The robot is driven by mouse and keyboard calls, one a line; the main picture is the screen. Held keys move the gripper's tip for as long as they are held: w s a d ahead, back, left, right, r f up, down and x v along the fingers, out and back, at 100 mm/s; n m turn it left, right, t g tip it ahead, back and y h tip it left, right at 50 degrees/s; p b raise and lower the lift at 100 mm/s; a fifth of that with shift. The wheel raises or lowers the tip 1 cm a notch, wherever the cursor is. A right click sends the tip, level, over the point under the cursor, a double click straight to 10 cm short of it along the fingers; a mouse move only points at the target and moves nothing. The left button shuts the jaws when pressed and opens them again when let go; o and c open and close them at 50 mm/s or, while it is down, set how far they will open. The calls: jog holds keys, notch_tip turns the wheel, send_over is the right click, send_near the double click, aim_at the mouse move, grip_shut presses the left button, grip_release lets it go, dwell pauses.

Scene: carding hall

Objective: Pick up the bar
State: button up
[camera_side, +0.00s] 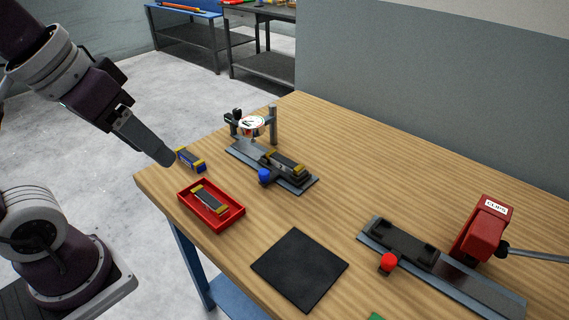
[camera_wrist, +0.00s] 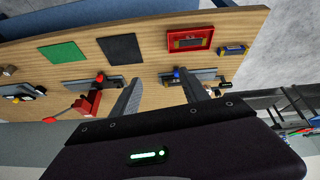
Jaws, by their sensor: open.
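Several bar-like pieces show in the side view, and I cannot tell which one is the task's bar. A blue bar with yellow ends (camera_side: 190,160) lies on the table near the left edge; it also shows in the wrist view (camera_wrist: 232,50). A grey bar with yellow ends (camera_side: 209,199) lies in a red tray (camera_side: 232,221). A dark piece with yellow ends (camera_side: 285,163) sits on the rear fixture (camera_side: 305,186). My gripper (camera_side: 164,157) is above the table's left edge, left of the blue bar. In the wrist view my gripper (camera_wrist: 160,80) is open and empty.
A black mat (camera_side: 299,268) lies at the front. A second fixture (camera_side: 475,284) with a red knob, a red block (camera_side: 483,229) and a lever stands at the right. A green mat (camera_wrist: 63,55) lies beyond the black mat. The table's middle is clear; a grey wall stands behind.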

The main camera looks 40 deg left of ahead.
jog(key=w+r+n+g, duration=0.15)
jog(key=w+n, duration=0.35)
jog(key=w, duration=0.6)
jog(key=n+g+h, duration=0.1)
jog(key=n+g, duration=0.2)
jog(key=n, duration=0.8)
send_over(285, 159)
jog(key=s+a, duration=0.1)
notch_tip(285, 159, down, 16)
jog(key=shift+n+g, duration=0.35)
jog(key=shift+n, duration=0.05)
jog(key=f, duration=0.2)
jog(key=w+f, duration=0.1)
jog(key=f, duration=0.1)
jog(key=shift+w+a, duration=0.1)
jog(key=shift+a, duration=0.15)
jog(key=f, duration=0.3)
jog(key=d+f, duration=0.1)
jog(key=f, duration=0.2)
jog(key=shift+s+d+f, duration=0.2)
jog(key=shift+f, duration=0.15)
grip_shut()
